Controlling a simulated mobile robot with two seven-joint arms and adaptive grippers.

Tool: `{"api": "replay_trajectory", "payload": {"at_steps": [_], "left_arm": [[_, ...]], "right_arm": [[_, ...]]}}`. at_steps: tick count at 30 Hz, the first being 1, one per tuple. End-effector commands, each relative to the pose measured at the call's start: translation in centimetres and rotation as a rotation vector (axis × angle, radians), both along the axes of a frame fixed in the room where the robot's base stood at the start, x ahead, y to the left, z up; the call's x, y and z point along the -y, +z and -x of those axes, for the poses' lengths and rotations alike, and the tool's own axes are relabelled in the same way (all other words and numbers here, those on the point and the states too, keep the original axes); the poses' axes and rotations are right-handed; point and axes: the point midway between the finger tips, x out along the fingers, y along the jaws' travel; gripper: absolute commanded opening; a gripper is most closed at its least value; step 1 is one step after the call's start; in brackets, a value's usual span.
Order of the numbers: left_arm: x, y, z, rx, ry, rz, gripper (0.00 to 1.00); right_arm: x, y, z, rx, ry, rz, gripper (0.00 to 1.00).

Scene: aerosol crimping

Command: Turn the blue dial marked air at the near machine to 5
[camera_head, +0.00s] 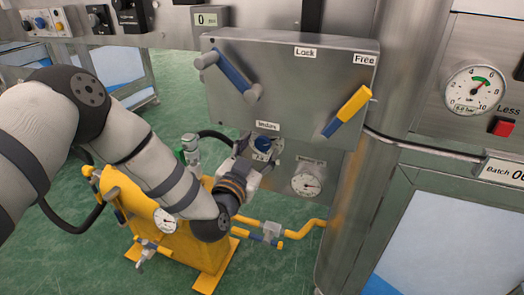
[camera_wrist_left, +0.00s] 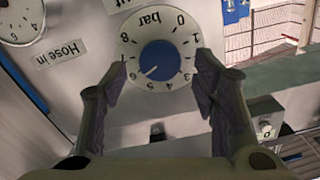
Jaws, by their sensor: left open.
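The blue dial (camera_head: 263,143) sits low on the near machine's grey panel (camera_head: 230,115). In the left wrist view the blue dial (camera_wrist_left: 160,60) has a white ring around it with numbers and the word bar. Its white mark points down and left, between 5 and 6. My left gripper (camera_head: 255,160) is at the dial, coming from below. In the left wrist view the left gripper (camera_wrist_left: 160,66) is open, with one finger on each side of the dial. Contact with the dial cannot be made out. My right gripper is not in view.
A gauge (camera_head: 306,183) is right of the dial, and a handle with a yellow grip (camera_head: 347,111) and one with a blue grip (camera_head: 233,76) are above it. A yellow unit (camera_head: 150,205) stands below my left arm. A steel column (camera_head: 370,170) is at right.

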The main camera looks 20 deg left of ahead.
Motion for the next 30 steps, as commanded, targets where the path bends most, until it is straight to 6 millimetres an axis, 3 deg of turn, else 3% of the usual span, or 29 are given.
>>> {"api": "replay_trajectory", "payload": {"at_steps": [5, 13, 18, 20, 30], "left_arm": [[0.1, -0.1, -2.0, 0.0, -0.001, 0.001, 0.54], [0.1, 0.1, -2.2, 0.001, -0.001, 0.0, 0.54], [0.1, 0.0, -2.2, 0.0, -0.001, 0.0, 0.16], [0.1, 0.0, -2.2, 0.0, -0.001, 0.001, 0.06], [0.1, 0.1, -2.1, -0.002, -0.001, 0.051, 0.06]], "right_arm": [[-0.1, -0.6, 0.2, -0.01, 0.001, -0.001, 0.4], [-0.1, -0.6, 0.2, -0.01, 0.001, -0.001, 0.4], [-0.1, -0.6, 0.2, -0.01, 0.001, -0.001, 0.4], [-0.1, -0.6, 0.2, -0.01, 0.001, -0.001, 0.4], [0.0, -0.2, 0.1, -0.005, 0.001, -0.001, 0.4]]}}
